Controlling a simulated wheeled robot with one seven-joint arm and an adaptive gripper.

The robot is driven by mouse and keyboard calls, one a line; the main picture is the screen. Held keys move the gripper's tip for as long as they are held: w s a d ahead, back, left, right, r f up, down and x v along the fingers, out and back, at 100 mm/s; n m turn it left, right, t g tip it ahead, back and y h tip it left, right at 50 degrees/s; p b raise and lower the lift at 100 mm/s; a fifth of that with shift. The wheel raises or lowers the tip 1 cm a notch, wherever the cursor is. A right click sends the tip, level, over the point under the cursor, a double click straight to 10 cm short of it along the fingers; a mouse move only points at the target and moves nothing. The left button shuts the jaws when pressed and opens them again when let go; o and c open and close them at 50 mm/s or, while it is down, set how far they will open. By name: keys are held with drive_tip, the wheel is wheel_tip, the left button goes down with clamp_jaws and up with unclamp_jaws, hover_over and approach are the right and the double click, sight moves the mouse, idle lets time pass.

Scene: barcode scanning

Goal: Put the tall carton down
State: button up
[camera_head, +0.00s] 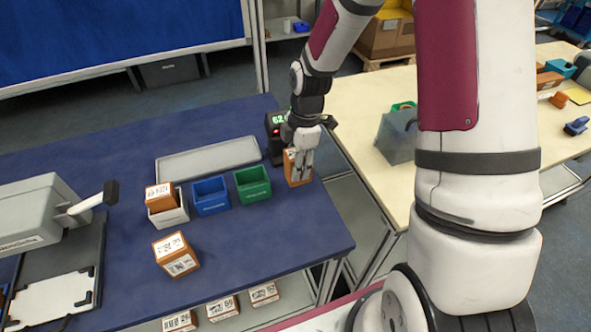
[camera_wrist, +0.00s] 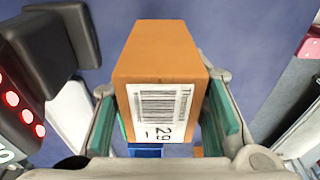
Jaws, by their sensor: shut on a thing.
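The tall carton (camera_head: 290,170) is orange-brown with a white label on its side. It stands upright at the right end of the blue table, just right of the green bin. My gripper (camera_head: 302,163) points down over it and is shut on it. In the wrist view the carton (camera_wrist: 165,55) sits between the two teal finger pads of my gripper (camera_wrist: 163,118), with its barcode label marked "29" facing the camera. I cannot tell whether its underside touches the table.
A dark device (camera_head: 276,122) with a green display stands just behind my gripper. A green bin (camera_head: 253,183), blue bin (camera_head: 211,195) and white bin (camera_head: 170,215) stand left; a grey tray (camera_head: 205,160) lies behind them. Another carton (camera_head: 176,254) stands in front.

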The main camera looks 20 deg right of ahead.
drive_tip(key=shift+w+f, duration=0.15)
drive_tip(key=shift+w, duration=0.3)
drive_tip(key=shift+f, duration=1.65)
drive_tip(key=o, duration=1.4)
drive_tip(key=shift+f, duration=0.15)
drive_tip(key=shift+c, duration=0.2)
